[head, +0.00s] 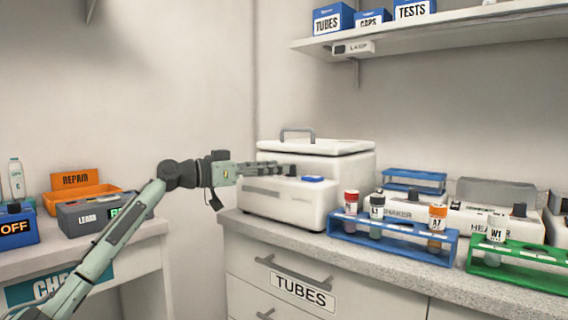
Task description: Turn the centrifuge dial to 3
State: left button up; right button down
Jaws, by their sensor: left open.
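The centrifuge (327,203) is a white box with a lid and a grey handle, standing at the left end of the grey counter. A blue piece (313,179) lies on top of its front ledge. My left gripper (291,170) reaches in from the left, over the front ledge and in front of the lid. It is open, with its fingers pointing right, left of the blue piece. I cannot tell whether it touches the centrifuge. No dial or number is readable; the gripper covers part of the front. My right gripper is out of view.
A blue rack (395,238) with capped tubes stands right of the centrifuge, and a green rack (520,266) further right. White devices stand behind them. A shelf (440,36) with blue boxes hangs above. An orange bin (82,198) and a grey box sit on the left desk.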

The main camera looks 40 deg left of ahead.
aim_at(291, 170)
pick_arm(q)
jog(key=shift+x, duration=1.5)
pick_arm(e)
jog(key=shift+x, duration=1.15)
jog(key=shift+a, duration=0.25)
pick_arm(q)
jog(key=shift+p, duration=0.3)
grip_shut()
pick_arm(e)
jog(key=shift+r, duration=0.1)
